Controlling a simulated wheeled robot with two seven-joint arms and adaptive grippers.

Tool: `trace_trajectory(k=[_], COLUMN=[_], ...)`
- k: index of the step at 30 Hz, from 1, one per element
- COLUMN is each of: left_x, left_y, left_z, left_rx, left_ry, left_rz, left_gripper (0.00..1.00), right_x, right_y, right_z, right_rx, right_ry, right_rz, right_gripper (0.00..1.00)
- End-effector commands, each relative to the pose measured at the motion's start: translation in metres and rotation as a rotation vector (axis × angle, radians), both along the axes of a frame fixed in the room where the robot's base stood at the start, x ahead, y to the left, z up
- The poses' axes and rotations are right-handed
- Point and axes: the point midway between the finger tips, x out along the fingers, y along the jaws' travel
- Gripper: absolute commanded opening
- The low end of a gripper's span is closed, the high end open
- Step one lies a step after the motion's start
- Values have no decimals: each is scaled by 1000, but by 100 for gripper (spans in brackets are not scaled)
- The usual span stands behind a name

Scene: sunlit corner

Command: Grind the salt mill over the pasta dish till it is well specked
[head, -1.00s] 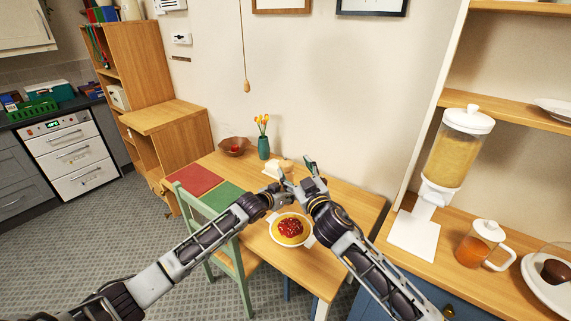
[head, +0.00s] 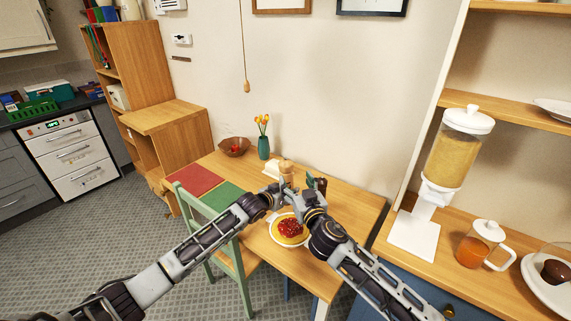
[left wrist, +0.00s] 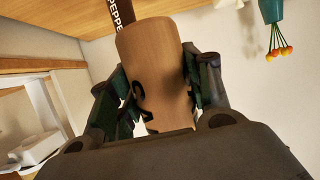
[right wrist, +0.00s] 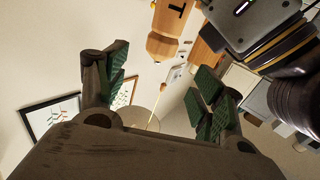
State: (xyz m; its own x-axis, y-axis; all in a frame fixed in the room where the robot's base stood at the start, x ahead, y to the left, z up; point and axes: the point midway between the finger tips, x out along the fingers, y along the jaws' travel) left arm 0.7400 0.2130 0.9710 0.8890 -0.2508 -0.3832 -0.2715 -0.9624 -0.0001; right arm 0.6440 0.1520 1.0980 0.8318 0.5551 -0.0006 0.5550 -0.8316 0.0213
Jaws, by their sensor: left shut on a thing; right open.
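The pasta dish, white-rimmed (head: 272,236), sits on the table with yellow pasta and red sauce (head: 291,228); specks on it are too small to tell. My left gripper (head: 277,191) is shut on the light wooden salt mill (head: 287,169), held near the dish's far side. The mill fills the middle of the left wrist view (left wrist: 155,75), between both fingers. My right gripper (right wrist: 160,88) is open and empty; the mill's rounded wooden end (right wrist: 167,38) is apart from it, above its fingers. A dark pepper mill (left wrist: 122,16) stands behind in the left wrist view.
A teal vase (head: 264,148) with orange flowers and a brown bowl (head: 234,146) stand at the table's back. Red (head: 192,180) and green (head: 222,198) mats lie left. A green chair (head: 215,225) stands at the table's left side. A counter with a dispenser (head: 455,150) is right.

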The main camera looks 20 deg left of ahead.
Motion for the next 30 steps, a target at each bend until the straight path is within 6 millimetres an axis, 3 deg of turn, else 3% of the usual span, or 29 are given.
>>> trace_trajectory(k=[14,30], left_x=[0,0], left_y=[0,0], left_z=[1,1], left_rx=[-1,-1], left_ry=[-2,-2], left_rz=[0,0], left_gripper=[17,17], right_x=[3,34], right_y=[3,23], right_z=[0,1], right_rx=[0,-1], right_ry=[-1,-2], right_rz=[1,1], right_gripper=[68,68])
